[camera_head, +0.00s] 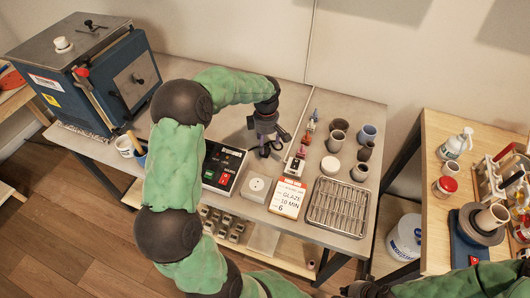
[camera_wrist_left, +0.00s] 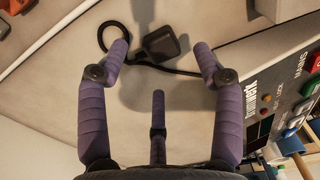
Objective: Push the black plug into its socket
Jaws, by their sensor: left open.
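The black plug (camera_wrist_left: 160,43) lies on the grey tabletop in the left wrist view, its dark cable running beside it and curling into a loop. My left gripper (camera_wrist_left: 160,60) is open, with its purple fingers spread to either side of the plug and no visible grip on it. In the head view my left gripper (camera_head: 268,137) hangs over the table behind the black control box (camera_head: 224,167), and I cannot clearly make out the plug there. The white socket block (camera_head: 257,188) stands to the right of the control box.
A glaze card (camera_head: 288,198) lies right of the socket, with a wire rack (camera_head: 338,205) beyond it. Several cups and jars (camera_head: 340,130) stand at the table's right. A blue kiln (camera_head: 110,75) is at the left.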

